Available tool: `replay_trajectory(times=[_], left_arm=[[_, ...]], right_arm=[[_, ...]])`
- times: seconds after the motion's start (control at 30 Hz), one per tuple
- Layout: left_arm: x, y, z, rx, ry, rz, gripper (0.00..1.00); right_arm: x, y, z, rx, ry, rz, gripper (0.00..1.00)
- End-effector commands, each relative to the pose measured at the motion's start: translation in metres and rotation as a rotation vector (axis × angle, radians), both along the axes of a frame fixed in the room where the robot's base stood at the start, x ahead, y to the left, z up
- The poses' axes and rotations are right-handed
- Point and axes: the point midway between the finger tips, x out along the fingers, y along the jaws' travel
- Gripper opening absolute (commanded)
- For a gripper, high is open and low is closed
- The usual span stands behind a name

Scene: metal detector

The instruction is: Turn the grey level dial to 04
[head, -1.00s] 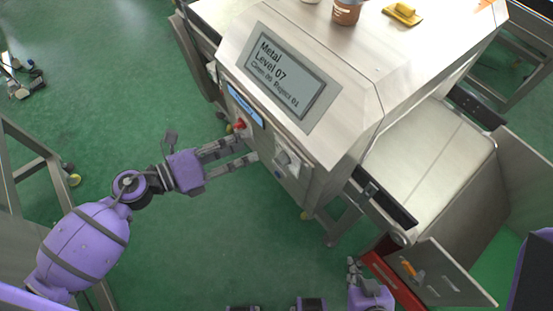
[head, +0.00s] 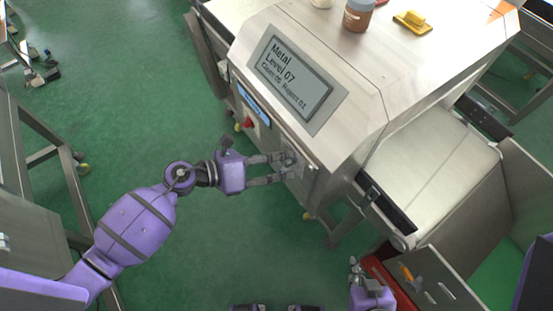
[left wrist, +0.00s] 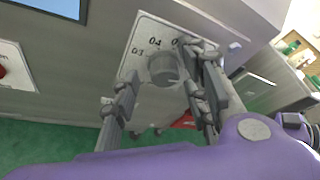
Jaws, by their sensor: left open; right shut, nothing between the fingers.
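The grey level dial (left wrist: 162,68) is on a white plate (left wrist: 147,33) on the machine's front. In the left wrist view, numbers 03 and 04 show around it; others are hidden by my finger. My left gripper (left wrist: 163,92) is open, with one finger on each side of the dial. I cannot tell whether the fingers touch it. In the head view, my left gripper (head: 284,168) is at the machine's front and partly hides the dial. The display (head: 291,77) reads "Metal Level 07". My right gripper (head: 354,267) is shut and empty at the lower right, away from the dial.
A brown jar (head: 357,14) and a yellow object (head: 412,22) are on top of the machine. A red bin (head: 387,277) is near my right gripper.

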Motion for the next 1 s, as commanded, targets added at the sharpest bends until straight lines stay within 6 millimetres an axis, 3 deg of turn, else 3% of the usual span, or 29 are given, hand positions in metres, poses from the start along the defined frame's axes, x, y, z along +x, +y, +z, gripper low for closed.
replay_trajectory(times=[0.17,0.47,1.0], left_arm=[[0.0,0.0,0.0,0.0,0.0,0.0,0.4],[0.0,0.001,-0.001,0.002,0.001,0.003,0.02],[0.002,0.004,-0.008,-0.092,0.14,0.008,0.02]], right_arm=[[-0.001,0.0,-0.001,-0.001,0.001,0.001,0.0],[0.003,0.0,0.0,0.0,-0.003,0.002,0.0],[0.0,0.001,-0.01,-0.002,0.006,0.008,0.0]])
